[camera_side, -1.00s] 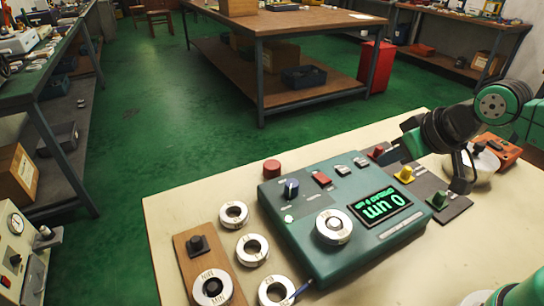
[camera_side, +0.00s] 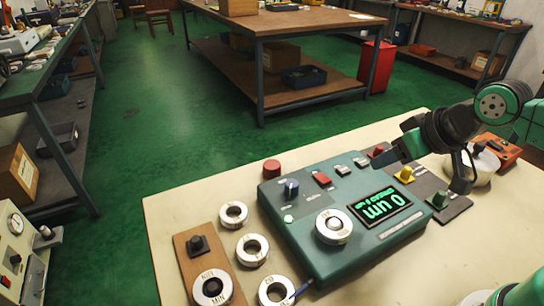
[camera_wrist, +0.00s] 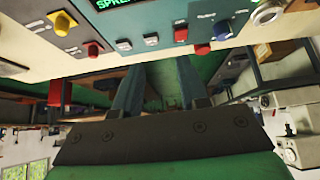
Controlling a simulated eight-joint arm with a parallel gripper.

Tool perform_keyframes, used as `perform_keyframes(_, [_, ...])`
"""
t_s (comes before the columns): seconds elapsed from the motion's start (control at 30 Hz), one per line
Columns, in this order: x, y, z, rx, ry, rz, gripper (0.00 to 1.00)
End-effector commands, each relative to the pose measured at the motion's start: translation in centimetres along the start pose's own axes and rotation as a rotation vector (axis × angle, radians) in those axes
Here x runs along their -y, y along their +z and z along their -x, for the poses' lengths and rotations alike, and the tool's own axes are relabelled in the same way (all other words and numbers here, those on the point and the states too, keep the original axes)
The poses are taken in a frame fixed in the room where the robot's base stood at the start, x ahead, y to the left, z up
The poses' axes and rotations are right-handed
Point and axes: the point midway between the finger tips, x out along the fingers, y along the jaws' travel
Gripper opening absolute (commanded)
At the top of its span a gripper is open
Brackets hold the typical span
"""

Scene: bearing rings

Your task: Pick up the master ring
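Several steel rings show in the side view. One ring (camera_side: 212,287) sits around the hub of a brown wooden block with a black knob; its lettering is too small to read fully. Three loose rings lie on the bench: one at the back (camera_side: 234,204), one in the middle (camera_side: 252,239), one in front (camera_side: 265,291). Another ring (camera_side: 333,240) sits on the teal gauge box. I cannot tell surely which is the master ring. My gripper (camera_side: 388,156) is above the right part of the box, away from the rings. In the wrist view its fingers (camera_wrist: 159,66) are apart and empty.
The teal gauge box (camera_side: 292,238) has a lit display (camera_side: 380,211), knobs and buttons. A panel with yellow (camera_side: 405,174) and green knobs adjoins it. A red button (camera_side: 271,168) stands behind the box. The bench top (camera_side: 180,210) is clear at back left.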

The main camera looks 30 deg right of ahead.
Motion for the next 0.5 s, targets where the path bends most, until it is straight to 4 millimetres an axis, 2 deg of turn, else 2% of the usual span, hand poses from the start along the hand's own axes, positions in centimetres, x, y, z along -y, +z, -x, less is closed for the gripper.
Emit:
perform_keyframes(0.03, [0.0, 0.0, 0.0, 0.0, 0.0, 0.0, 0.54])
perform_keyframes(0.2, [0.0, 0.0, 0.0, 0.0, 0.0, 0.0, 1.0])
perform_keyframes(0.5, [0.43, -0.08, -0.09, 0.024, -0.01, 0.008, 1.0])
